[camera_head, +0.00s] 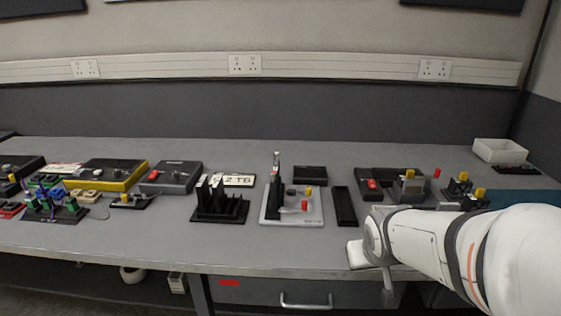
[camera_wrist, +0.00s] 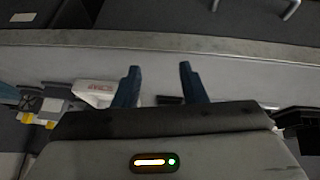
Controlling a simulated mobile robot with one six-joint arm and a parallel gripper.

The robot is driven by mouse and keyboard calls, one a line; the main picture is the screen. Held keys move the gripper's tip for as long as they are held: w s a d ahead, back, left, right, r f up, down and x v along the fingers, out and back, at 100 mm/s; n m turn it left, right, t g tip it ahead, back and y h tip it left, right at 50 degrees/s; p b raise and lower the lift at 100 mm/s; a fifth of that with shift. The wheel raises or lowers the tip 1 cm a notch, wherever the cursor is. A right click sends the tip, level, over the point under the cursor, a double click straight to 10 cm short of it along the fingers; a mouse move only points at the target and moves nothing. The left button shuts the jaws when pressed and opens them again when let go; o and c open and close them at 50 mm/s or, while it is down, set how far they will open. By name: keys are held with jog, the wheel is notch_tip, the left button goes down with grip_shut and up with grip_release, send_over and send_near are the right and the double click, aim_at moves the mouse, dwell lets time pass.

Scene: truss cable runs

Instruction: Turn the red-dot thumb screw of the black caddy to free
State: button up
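I cannot tell for sure which thing is the black caddy, and no red dot on a thumb screw can be made out. Dark candidates in the head view are a slotted black rack (camera_head: 218,207) left of centre and a black unit with a red part (camera_head: 368,184) right of centre. Small black pieces with yellow knobs (camera_head: 459,189) stand further right. My gripper (camera_wrist: 160,85) shows two dark blue fingers in the wrist view, wide apart with nothing between them. In the head view my arm reaches in from the right, over the bench's front edge, apart from these things.
A grey plate with an upright black piece (camera_head: 311,213) and a narrow black tray (camera_head: 344,206) lie mid-bench. Yellow and grey boxes, cables and small fixtures crowd the left.

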jog(key=w+r+t, duration=0.1)
jog(key=w, duration=0.2)
jog(key=w+r+n+t, duration=0.1)
jog(key=w, duration=0.2)
jog(key=w+a+r+t+p, duration=0.1)
jog(key=w, duration=0.2)
jog(key=shift+w+r+n+t+y, duration=0.1)
jog(key=shift+w+n+t+y, duration=0.2)
jog(key=shift+w+t, duration=0.1)
jog(key=w+a+r+n+t+y+p, duration=0.1)
jog(key=w+a+r+n+t+y, duration=0.1)
jog(key=w+a+r+y, duration=0.3)
jog(key=n+g+y+p, duration=0.1)
jog(key=n+y+p, duration=0.1)
jog(key=n+y, duration=0.6)
send_near(276, 174)
jog(key=w+a+f+m+y, duration=0.1)
jog(key=w+a+m+y, duration=0.1)
jog(key=w, duration=0.1)
jog(key=x, duration=0.7)
jog(key=shift+a+f, duration=0.15)
jog(key=shift+a, duration=0.15)
jog(key=shift+c, duration=0.4)
grip_shut()
jog(key=shift+a, duration=0.1)
